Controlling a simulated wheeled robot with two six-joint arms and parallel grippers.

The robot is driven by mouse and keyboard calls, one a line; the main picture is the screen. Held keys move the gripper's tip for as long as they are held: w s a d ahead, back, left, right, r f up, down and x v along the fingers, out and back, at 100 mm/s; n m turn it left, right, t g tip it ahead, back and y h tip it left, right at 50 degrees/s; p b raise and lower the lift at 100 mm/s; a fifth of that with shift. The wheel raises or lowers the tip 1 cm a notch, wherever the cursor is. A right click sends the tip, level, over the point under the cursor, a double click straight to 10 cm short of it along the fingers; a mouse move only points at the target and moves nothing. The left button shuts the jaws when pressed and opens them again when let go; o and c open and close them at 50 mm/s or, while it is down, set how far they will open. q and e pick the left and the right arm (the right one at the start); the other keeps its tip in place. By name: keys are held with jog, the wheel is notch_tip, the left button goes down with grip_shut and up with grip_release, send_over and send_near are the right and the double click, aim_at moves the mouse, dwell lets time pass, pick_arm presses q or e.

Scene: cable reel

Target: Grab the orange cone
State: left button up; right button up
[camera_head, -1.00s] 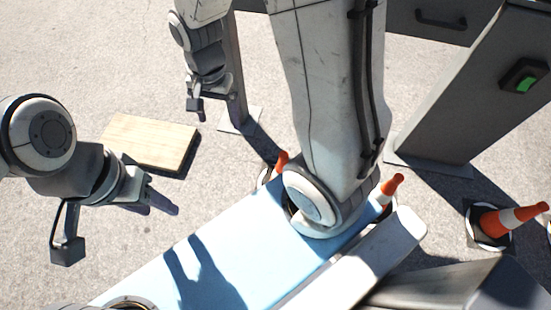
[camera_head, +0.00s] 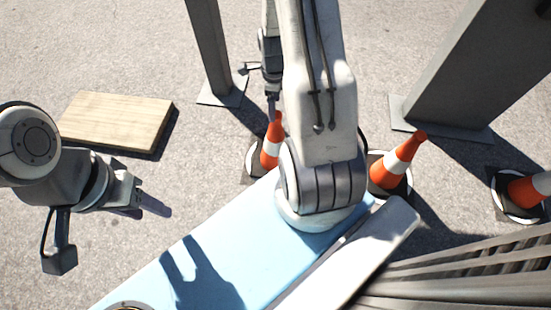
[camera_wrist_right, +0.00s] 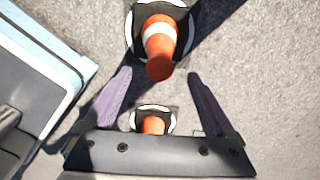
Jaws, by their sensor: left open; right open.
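Several orange cones with white bands stand on the ground. One cone (camera_head: 270,148) is just beyond my blue base. A second cone (camera_head: 397,163) stands to its right, and a third (camera_head: 530,190) is cut by the right edge. My right gripper (camera_head: 272,104) is just above the first cone's tip, partly hidden by the arm. In the right wrist view its open fingers (camera_wrist_right: 158,74) point toward one cone (camera_wrist_right: 160,45). Another cone (camera_wrist_right: 153,124) shows lower, between the fingers in the picture. Neither looks gripped. My left gripper (camera_head: 150,206) is open and empty.
A wooden board (camera_head: 117,121) lies on the ground at the left. A grey post (camera_head: 215,60) stands behind the first cone, and a wider grey post (camera_head: 460,75) stands behind the second. Grey slats (camera_head: 450,275) fill the lower right. Ground between board and first cone is clear.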

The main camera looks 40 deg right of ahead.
notch_tip(320, 180, down, 4)
jog(key=shift+r+b, duration=0.15)
jog(key=shift+b, duration=0.6)
notch_tip(320, 180, down, 5)
jog(key=b, duration=0.4)
jog(key=shift+s+d, duration=0.15)
jog(key=shift+r, duration=0.1)
grip_shut()
